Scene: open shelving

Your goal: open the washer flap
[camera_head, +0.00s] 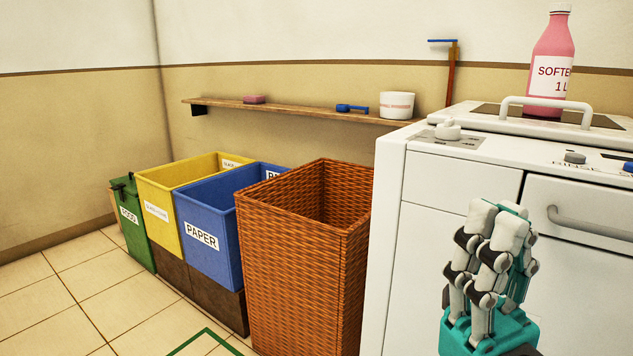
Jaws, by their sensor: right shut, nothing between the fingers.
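The white washer (440,225) stands at the right, cut off by the picture's edge. On its top is a flap with a dark panel (490,111) and a raised white handle (512,101); it lies flat and looks closed. The front has a curved grey handle (575,226) on a panel. My right gripper (498,222), grey fingers on a teal body, is upright in front of the washer's front, below the top edge and left of the front handle. It is shut and empty, apart from the flap handle. My left gripper is out of view.
A pink softener bottle (551,68) stands behind the flap handle, seemingly on the flap. Knobs (448,130) line the washer top's front. A wicker basket (285,265) and blue (205,260), yellow (165,245) and green (135,240) bins stand left. Tiled floor is clear at lower left.

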